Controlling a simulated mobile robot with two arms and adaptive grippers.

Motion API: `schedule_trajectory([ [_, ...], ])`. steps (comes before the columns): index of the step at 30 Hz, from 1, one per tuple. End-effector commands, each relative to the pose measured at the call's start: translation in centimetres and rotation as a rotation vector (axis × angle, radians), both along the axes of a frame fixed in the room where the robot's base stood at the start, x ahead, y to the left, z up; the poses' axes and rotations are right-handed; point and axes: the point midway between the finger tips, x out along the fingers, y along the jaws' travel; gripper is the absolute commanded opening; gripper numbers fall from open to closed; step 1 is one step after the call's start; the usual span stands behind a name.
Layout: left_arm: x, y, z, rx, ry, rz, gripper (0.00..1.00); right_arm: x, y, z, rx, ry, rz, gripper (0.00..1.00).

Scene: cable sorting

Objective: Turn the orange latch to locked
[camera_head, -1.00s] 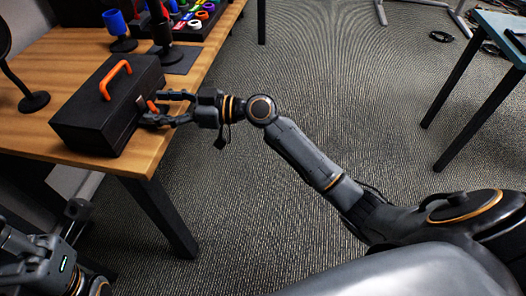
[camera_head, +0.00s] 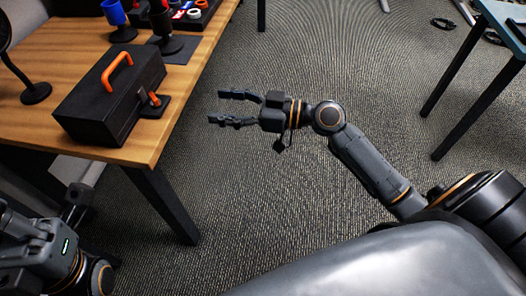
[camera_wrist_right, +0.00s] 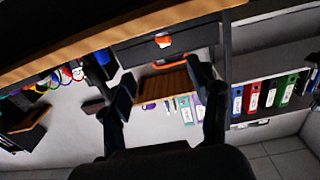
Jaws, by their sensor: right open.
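A black toolbox (camera_head: 108,100) with an orange carry handle (camera_head: 117,72) sits on the wooden table near its front right edge. A small orange latch (camera_head: 154,99) shows on the toolbox's right-hand side; I cannot tell its exact turn. In the right wrist view the latch (camera_wrist_right: 163,41) shows on the toolbox's dark face. My right gripper (camera_head: 222,107) is open and empty, in the air over the floor, to the right of the latch and apart from it. My left gripper (camera_head: 76,203) shows partly at the lower left, away from the toolbox; its jaws are unclear.
The wooden table (camera_head: 60,50) also bears a blue cup on a stand (camera_head: 114,14), a black stand (camera_head: 36,92) and a black tray with coloured rolls (camera_head: 190,15). A teal table (camera_head: 505,28) stands at the far right.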

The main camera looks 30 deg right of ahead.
Motion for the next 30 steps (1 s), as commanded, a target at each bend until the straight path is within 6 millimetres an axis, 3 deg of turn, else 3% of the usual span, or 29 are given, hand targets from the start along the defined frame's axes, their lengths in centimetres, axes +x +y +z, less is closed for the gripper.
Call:
schedule_trajectory([
  [1,0.0,0.0,1.0,-0.001,-0.002,0.0,0.0,0.7,-0.3,-0.5,-0.001,0.033,-0.026,0.6],
  [6,0.0,0.0,2.3,0.0,-0.001,0.0,0.0,2.2,-1.7,-3.3,-0.018,0.114,-0.101,0.6],
  [15,0.0,0.0,4.5,0.0,-0.001,0.0,0.0,3.6,-4.1,-8.7,-0.056,0.259,-0.226,0.6],
  [30,0.0,0.0,8.1,0.0,-0.001,0.0,0.0,2.6,-7.8,-17.8,-0.14,0.487,-0.407,0.6],
])
